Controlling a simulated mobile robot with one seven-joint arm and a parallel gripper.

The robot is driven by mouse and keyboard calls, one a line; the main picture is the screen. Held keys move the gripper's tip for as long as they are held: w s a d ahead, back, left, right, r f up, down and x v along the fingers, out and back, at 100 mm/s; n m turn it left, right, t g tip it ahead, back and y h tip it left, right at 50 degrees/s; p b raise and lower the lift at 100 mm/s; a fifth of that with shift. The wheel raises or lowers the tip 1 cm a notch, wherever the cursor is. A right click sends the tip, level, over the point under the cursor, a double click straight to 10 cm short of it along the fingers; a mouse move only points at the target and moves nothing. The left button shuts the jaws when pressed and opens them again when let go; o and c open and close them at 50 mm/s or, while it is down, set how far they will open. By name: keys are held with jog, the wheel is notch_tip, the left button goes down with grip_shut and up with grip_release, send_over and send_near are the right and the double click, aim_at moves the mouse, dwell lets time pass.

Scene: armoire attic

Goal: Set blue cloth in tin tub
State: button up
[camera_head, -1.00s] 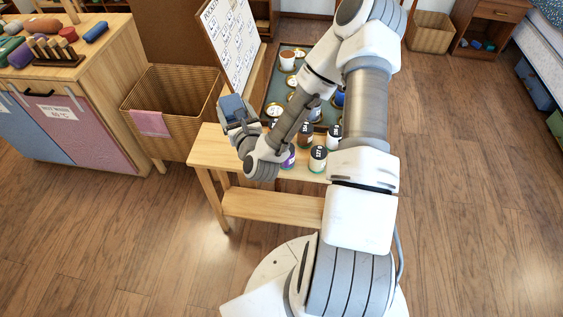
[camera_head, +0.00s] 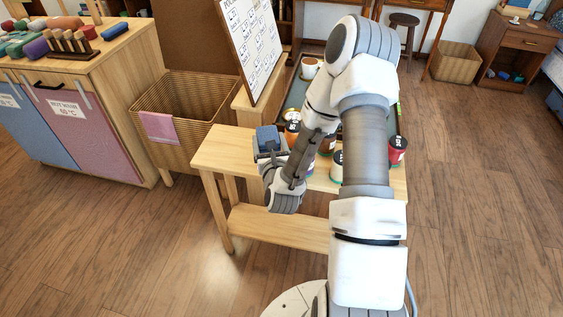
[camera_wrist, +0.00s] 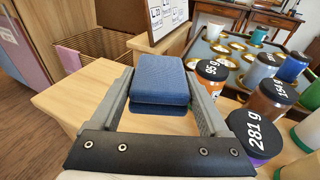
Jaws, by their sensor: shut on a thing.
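The blue cloth is a folded, thick block (camera_wrist: 160,82); it also shows in the head view (camera_head: 267,137), above the left part of the wooden bench. My gripper (camera_head: 270,151) is shut on it. In the wrist view, the fingers of my gripper (camera_wrist: 161,95) lie along the cloth's left and right sides. I cannot make out a tin tub in either view.
Labelled jars (camera_wrist: 258,132) stand on the bench (camera_head: 222,150) close to the gripper's right. A tray (camera_wrist: 222,51) with cups lies behind, beside an upright chart board (camera_head: 250,45). A wicker basket (camera_head: 180,105) with a pink cloth (camera_head: 160,128) stands left. Open floor lies right.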

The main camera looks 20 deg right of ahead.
jog(key=shift+f+b, duration=0.9)
jog(key=shift+f, duration=2.5)
jog(key=shift+f, duration=0.1)
jog(key=shift+f, duration=0.15)
jog(key=o, duration=1.2)
jog(key=shift+r, duration=0.2)
